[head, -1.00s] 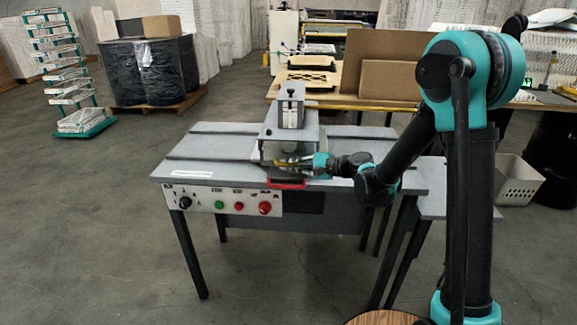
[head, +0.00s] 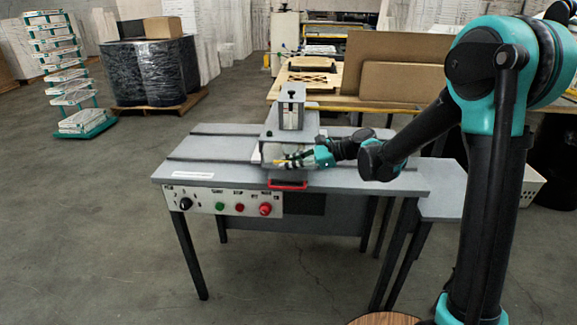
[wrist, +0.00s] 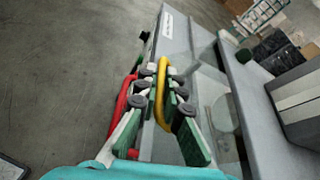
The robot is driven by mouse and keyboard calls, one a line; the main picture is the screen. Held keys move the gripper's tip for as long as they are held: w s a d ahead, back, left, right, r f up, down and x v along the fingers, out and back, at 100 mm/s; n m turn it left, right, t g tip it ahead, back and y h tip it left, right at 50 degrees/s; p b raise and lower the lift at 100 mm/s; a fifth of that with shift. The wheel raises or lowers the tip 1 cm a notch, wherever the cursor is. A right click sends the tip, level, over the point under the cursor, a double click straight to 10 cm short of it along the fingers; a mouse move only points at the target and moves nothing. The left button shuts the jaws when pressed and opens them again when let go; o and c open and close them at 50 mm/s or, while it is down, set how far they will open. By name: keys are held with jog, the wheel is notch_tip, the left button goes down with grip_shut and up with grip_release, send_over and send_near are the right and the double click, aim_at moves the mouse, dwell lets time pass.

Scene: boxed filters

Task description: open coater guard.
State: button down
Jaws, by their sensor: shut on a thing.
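The coater (head: 290,108) is a grey machine unit standing on a grey table. Its guard appears as a clear pane (wrist: 222,108) beside the yellow handle (wrist: 161,92) in the wrist view. My gripper (wrist: 165,75) has its green-and-white fingers closed around the yellow handle. In the head view my gripper (head: 302,160) is at the front of the coater, just above and behind a red handle (head: 288,185) on the table's front edge. The red handle also shows left of the fingers in the wrist view (wrist: 121,103). The guard's exact tilt is hard to tell.
The control panel (head: 222,201) with a black knob and green and red buttons is on the table's front left. The grey tabletop (head: 205,150) is clear to the left. A workbench with cardboard sheets (head: 402,82) stands behind. The floor in front is open.

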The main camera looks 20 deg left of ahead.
aim_at(288, 151)
jog(key=r+m, duration=0.1)
jog(key=r+m+g, duration=0.1)
jog(key=r+m+g+h, duration=0.1)
jog(key=shift+s+d, duration=0.1)
jog(key=shift+s, duration=0.15)
jog(key=shift+r+m+g, duration=0.75)
jog(key=shift+m+g, duration=0.05)
jog(key=shift+w+r+m+g, duration=0.3)
jog(key=shift+r+m+g, duration=0.2)
jog(key=shift+r+m, duration=0.35)
jog(key=c, duration=1.9)
grip_release()
jog(key=shift+w, duration=0.1)
jog(key=v, duration=1.2)
